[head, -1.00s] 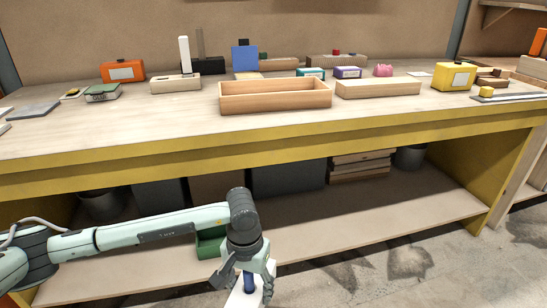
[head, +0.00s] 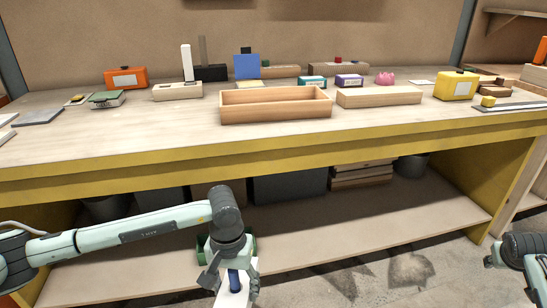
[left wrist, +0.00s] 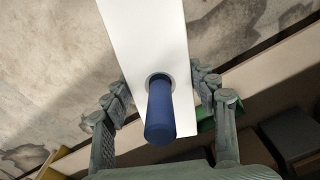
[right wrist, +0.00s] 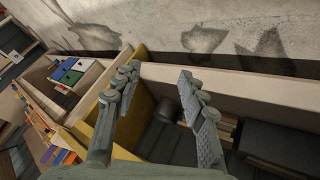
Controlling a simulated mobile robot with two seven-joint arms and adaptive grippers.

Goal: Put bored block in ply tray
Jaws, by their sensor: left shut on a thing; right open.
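A long white block with a round hole, which looks like the bored block (left wrist: 150,40), is between the fingers of my left gripper (left wrist: 158,80). A blue peg (left wrist: 160,112) stands in the hole. In the head view my left gripper (head: 232,283) is low in front of the bench, shut on the white block (head: 232,298); the block's lower end is cut off. The ply tray (head: 275,114), an open pale wooden box, sits empty near the bench's front edge. My right gripper (right wrist: 159,70) is open and empty; it shows partly at the head view's right edge (head: 512,264).
A pale plank (head: 379,97) lies right of the tray. A slotted block (head: 177,92), a blue upright piece (head: 246,67), small boxes and a yellow case (head: 456,86) stand around it. The yellow bench edge (head: 300,146) is above my left gripper. A green bin (head: 203,245) is behind it.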

